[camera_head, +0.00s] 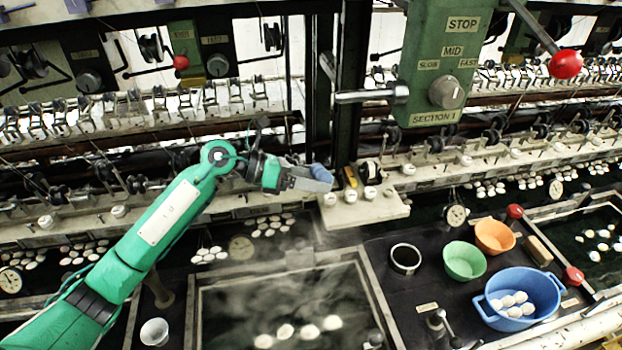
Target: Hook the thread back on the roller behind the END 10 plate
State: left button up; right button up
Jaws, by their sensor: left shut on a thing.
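My left gripper (312,181) reaches in from the left over a pale ledge (345,218) at the reeling machine. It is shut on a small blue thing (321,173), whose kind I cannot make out. White round knobs (370,193) sit along the ledge. The END 10 plate, its roller and the thread are too small to tell apart. My right gripper is not in view.
A steaming basin (196,318) with cocoons lies below the ledge. A black cup (405,259), a green bowl (464,260), an orange bowl (494,236) and a blue tub (545,292) with cocoons stand at the right. A green control box (437,60) overhangs the ledge.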

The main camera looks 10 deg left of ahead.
pick_arm(q)
jog(key=s+d+r+p, duration=0.2)
jog(key=s+r+p, duration=0.2)
jog(key=s, duration=0.2)
jog(key=shift+s+d, duration=0.25)
jog(key=shift+d, duration=0.05)
dwell(0.3)
jog(key=s+a+f+n+t+y, duration=0.1)
jog(key=s+a+f+n+t, duration=0.1)
jog(key=a+f, duration=0.2)
jog(key=s+a+f+n+t+y, duration=0.1)
jog(key=s+a+f+n+t, duration=0.1)
jog(key=a, duration=0.7)
notch_tip(320, 180, down, 2)
jog(key=shift+a+f+t, duration=0.1)
jog(key=shift+a+t, duration=0.2)
jog(key=shift+t, duration=0.3)
